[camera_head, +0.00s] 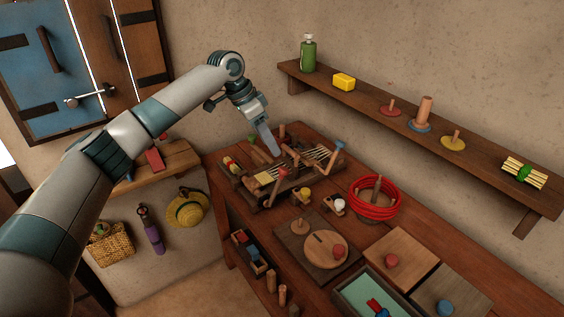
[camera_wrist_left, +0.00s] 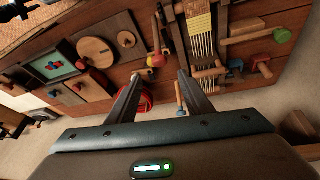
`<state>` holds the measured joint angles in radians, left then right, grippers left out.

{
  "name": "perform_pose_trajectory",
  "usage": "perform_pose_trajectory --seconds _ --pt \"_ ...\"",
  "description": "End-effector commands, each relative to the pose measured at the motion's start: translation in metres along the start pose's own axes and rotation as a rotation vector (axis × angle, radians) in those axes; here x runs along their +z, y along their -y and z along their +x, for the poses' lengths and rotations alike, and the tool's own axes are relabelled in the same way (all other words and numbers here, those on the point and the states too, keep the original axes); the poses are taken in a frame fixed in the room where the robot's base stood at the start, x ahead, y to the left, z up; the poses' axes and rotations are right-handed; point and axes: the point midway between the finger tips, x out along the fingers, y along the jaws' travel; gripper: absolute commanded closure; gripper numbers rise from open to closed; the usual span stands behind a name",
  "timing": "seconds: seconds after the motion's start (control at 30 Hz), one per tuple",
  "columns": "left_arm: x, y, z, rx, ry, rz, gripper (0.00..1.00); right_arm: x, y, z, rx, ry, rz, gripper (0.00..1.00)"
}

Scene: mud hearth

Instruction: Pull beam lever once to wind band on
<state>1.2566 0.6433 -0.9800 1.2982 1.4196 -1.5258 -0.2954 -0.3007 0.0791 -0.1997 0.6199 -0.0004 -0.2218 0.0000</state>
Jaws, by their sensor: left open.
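A small wooden band loom (camera_head: 290,180) stands on the bench, with pale warp threads (camera_head: 314,155) stretched across it. A red-knobbed lever (camera_head: 283,174) rises at its front and a blue-knobbed lever (camera_head: 338,145) at its right; I cannot tell which is the beam lever. My left gripper (camera_head: 272,150) is above the loom's back part, pointing down. In the wrist view its open fingers (camera_wrist_left: 160,84) are apart and hold nothing. The woven yellow band and threads (camera_wrist_left: 201,35) show beyond them, with a blue knob (camera_wrist_left: 235,65) and a green knob (camera_wrist_left: 282,35) right of it.
A red coil (camera_head: 375,197) around a wooden peg stands right of the loom. Small cups (camera_head: 338,204), a round board (camera_head: 325,250) and a green-lined tray (camera_head: 375,296) lie in front. A wall shelf (camera_head: 420,128) with bottle and pegs runs above the bench.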

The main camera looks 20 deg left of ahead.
Motion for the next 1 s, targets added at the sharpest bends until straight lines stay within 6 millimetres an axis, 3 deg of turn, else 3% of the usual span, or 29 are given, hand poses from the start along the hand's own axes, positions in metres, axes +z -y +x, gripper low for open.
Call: perform_pose_trajectory --seconds 0.5,0.7,1.0 --pt "0.0 -0.001 0.084 0.001 0.002 -0.001 0.54 -0.003 -0.001 -0.025 0.0 -0.003 0.001 0.69" --pt "0.001 0.0 0.097 0.0 0.001 0.0 0.54 -0.004 -0.001 -0.028 0.0 -0.003 0.0 0.69" --pt "0.001 0.0 0.099 0.0 0.0 0.0 0.54 -0.004 -0.001 -0.027 0.0 -0.003 0.0 0.69"
